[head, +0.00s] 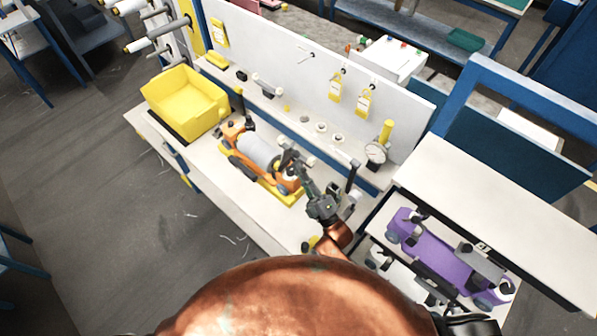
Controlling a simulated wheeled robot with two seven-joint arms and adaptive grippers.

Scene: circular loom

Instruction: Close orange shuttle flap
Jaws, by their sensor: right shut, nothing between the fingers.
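The orange shuttle (243,165) lies on a yellow base on the white workbench. A large grey-white bobbin (259,150) sits in its middle. My right gripper (291,158) is shut and empty at the right end of the shuttle, over or against its orange end part. I cannot tell whether it touches the shuttle. The flap is not clearly made out; the gripper hides part of that end. My left gripper is not in view.
A yellow bin (186,101) stands at the bench's left end. A white back panel (300,62) with yellow tags rises behind. A purple shuttle (437,247) lies on a lower shelf at the right.

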